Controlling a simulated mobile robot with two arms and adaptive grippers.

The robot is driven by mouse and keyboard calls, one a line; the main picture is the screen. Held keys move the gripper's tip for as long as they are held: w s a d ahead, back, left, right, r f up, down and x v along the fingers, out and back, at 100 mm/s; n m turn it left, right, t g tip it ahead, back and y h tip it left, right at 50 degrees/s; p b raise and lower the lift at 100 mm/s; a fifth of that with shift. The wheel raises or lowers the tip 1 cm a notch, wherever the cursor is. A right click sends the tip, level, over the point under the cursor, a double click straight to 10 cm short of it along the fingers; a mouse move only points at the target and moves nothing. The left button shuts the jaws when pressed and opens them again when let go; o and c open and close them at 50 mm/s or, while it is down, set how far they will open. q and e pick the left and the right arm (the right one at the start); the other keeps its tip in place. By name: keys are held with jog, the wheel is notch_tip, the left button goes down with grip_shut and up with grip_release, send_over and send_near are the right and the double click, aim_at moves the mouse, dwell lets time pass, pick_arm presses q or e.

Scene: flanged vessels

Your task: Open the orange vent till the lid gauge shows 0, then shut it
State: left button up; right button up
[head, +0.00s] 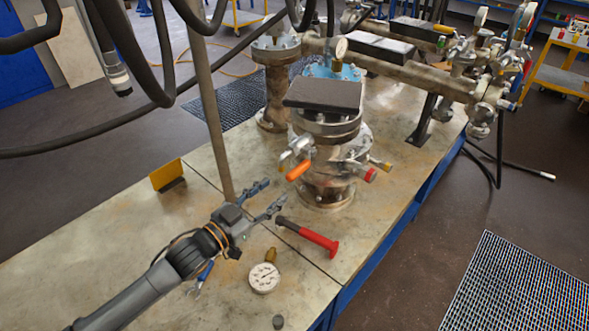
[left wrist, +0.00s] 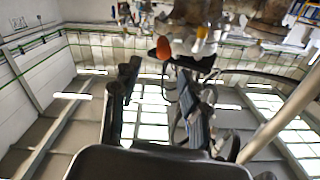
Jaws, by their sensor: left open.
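The flanged vessel (head: 328,185) stands on the metal table, with a dark flat plate (head: 322,94) over its top. The orange vent handle (head: 298,171) sticks out from its side toward the front left; its orange end (left wrist: 163,48) also shows in the left wrist view. A small round gauge (head: 340,48) stands at the lid; its reading is too small to tell. My left gripper (head: 275,195) is open and empty, left of the vessel and below the orange handle, apart from it. In the left wrist view its fingers (left wrist: 158,78) are spread, short of the handle. My right gripper is not in view.
Red (head: 370,175) and yellow (head: 382,165) fittings jut from the vessel's right. The table's left part is mostly clear.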

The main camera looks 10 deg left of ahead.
aim_at(287, 179)
pick_arm(q)
jog(key=x, duration=0.4)
jog(key=shift+w+a+p, duration=0.15)
jog(key=shift+w+p, duration=0.15)
jog(key=shift+p, duration=0.1)
jog(key=x, duration=0.4)
jog(key=shift+w+d+p, duration=0.25)
jog(key=shift+p, duration=0.1)
jog(key=shift+w+d+f, duration=0.15)
jog(key=shift+w, duration=0.15)
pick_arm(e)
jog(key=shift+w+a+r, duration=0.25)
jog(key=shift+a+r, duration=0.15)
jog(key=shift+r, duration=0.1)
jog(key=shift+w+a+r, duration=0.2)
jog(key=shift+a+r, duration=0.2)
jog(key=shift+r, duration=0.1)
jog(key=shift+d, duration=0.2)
pick_arm(q)
grip_shut()
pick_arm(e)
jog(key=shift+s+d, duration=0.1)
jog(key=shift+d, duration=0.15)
